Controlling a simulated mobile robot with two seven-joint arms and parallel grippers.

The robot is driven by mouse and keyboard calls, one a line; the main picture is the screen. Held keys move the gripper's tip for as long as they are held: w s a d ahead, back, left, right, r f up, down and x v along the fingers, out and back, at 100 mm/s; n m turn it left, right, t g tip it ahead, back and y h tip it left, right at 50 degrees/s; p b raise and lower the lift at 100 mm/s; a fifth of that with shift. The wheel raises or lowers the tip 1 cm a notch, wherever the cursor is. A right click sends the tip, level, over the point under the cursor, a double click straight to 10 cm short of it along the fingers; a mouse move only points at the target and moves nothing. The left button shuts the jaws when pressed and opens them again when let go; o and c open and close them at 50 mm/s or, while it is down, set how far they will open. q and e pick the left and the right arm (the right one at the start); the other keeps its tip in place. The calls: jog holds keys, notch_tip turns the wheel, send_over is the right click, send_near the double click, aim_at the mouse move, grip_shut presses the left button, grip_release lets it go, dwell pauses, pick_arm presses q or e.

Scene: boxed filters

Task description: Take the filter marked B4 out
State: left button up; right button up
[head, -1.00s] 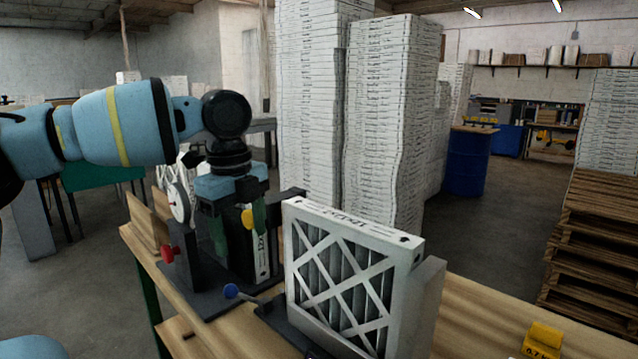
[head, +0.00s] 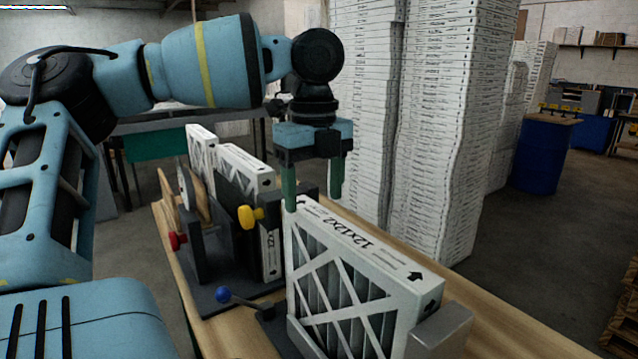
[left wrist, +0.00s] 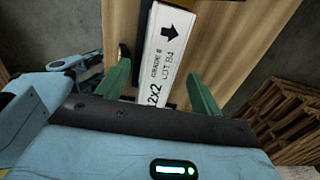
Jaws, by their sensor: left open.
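A white boxed filter (head: 368,251) with a lattice face stands upright in the nearest holder in the head view. Its top edge reads 12x12x2 with a black arrow. In the left wrist view a filter's white top edge (left wrist: 167,48) reads 12x2, GRADE 8 and what looks like LOT B4. My left gripper (head: 313,201) is open above the far left end of the front filter, pointing down. In the left wrist view its green fingers (left wrist: 161,90) stand apart on either side of the white edge, with nothing held. My right gripper is not in view.
More boxed filters stand upright behind, one (head: 247,165) in a dark fixture with a yellow knob (head: 250,216) and a red knob (head: 178,240). A blue knob (head: 222,295) is left of the front filter. Tall stacks of boxes (head: 430,120) rise behind the wooden bench (head: 500,327).

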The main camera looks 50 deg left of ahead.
aim_at(314, 227)
pick_arm(q)
jog(key=f, duration=0.7)
jog(key=shift+w+f, duration=0.2)
jog(key=shift+f, duration=0.05)
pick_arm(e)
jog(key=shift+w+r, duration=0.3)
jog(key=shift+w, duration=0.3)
pick_arm(q)
jog(key=c, duration=1.1)
jog(key=shift+c, duration=0.2)
jog(key=shift+a+r, duration=0.15)
jog(key=shift+a, duration=0.15)
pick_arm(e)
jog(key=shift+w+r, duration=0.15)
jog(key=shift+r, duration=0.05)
pick_arm(q)
jog(key=shift+p, duration=0.3)
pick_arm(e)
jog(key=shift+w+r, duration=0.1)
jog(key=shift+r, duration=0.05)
pick_arm(q)
jog(key=o, duration=0.7)
jog(key=shift+o, duration=0.2)
